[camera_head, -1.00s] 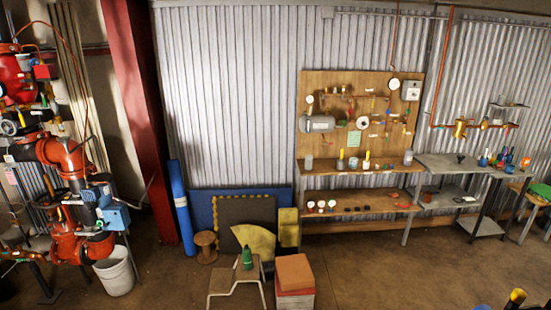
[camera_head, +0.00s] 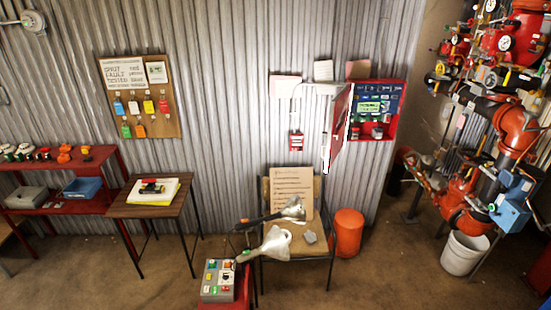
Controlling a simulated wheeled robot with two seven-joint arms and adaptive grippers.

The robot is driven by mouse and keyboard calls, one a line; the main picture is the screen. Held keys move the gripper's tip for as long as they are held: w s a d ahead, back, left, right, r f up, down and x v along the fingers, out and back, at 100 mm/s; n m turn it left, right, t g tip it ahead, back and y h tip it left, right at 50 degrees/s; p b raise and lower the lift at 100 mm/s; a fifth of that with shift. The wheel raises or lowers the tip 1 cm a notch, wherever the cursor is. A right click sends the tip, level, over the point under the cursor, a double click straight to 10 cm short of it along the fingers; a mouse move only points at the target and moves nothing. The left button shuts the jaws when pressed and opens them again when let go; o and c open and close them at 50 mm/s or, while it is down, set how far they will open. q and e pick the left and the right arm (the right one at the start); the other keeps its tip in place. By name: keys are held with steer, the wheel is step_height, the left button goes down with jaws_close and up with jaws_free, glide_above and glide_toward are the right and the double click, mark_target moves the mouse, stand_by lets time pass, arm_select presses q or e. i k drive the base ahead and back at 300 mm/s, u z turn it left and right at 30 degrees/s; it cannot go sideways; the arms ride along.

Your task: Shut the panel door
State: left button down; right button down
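A red wall panel (camera_head: 384,101) hangs on the corrugated wall, right of centre in the head view. Its inside shows a blue board with small labels and several small devices. Its red door (camera_head: 340,127) stands open, swung out to the left of the box and seen nearly edge-on, with a pale edge. The door's hinge and any latch are too small to tell. Neither of my grippers is in view.
Below the panel stand a chair with a brown board (camera_head: 291,187), silver lamp-like objects (camera_head: 275,243), and an orange bin (camera_head: 348,232). Red pipework (camera_head: 517,130) and a white bucket (camera_head: 465,252) are at right. A small table (camera_head: 150,204) is at left.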

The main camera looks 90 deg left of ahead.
mark_target(342, 103)
steer(key=u, duration=3.25)
steer(key=i, duration=1.65)
